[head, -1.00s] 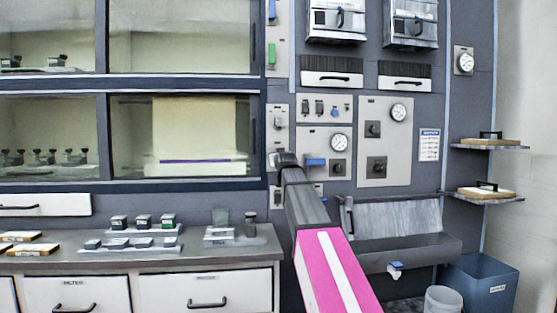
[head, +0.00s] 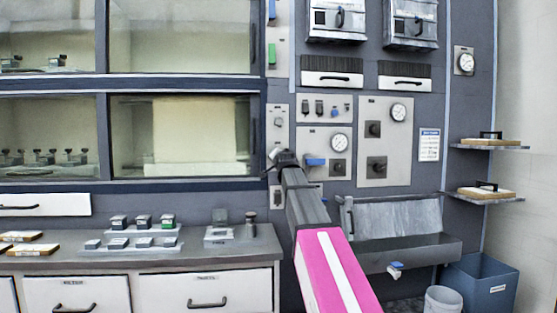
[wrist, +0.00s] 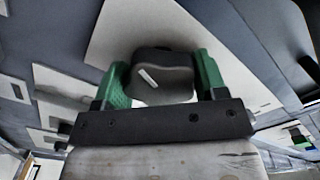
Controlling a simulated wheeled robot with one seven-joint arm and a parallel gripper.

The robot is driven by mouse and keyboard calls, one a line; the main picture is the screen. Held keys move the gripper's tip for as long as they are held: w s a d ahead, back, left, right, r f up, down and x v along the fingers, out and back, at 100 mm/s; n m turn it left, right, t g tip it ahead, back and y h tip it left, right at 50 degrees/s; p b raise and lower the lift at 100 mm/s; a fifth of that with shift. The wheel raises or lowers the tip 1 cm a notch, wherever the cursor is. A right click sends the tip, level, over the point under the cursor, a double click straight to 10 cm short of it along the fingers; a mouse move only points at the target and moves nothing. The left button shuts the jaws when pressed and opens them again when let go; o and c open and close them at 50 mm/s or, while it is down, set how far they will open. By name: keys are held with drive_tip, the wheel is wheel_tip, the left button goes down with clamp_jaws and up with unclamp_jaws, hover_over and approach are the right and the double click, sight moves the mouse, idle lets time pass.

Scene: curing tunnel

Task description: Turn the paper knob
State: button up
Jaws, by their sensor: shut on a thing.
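The paper knob (wrist: 165,88) is dark and rounded with a short white pointer line, which slants in the wrist view. It sits on a pale panel (wrist: 122,33). My gripper (wrist: 161,74) has green fingers, one on each side of the knob, and is shut on it. In the head view my gripper (head: 274,159) is at the narrow control strip (head: 278,112) right of the lower window, and it hides the knob there. No label for the knob can be read.
The lower window (head: 195,135) shows a cream sheet inside. Panels with gauges and dark knobs (head: 376,164) and a blue handle (head: 315,162) are close right of my gripper. A counter (head: 250,250) with small blocks lies below left.

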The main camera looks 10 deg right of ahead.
drive_tip(key=shift+m, duration=0.5)
drive_tip(key=o, duration=0.9)
drive_tip(key=shift+o, duration=0.2)
drive_tip(key=shift+s, duration=0.1)
drive_tip(key=s, duration=1)
drive_tip(key=shift+s, duration=0.35)
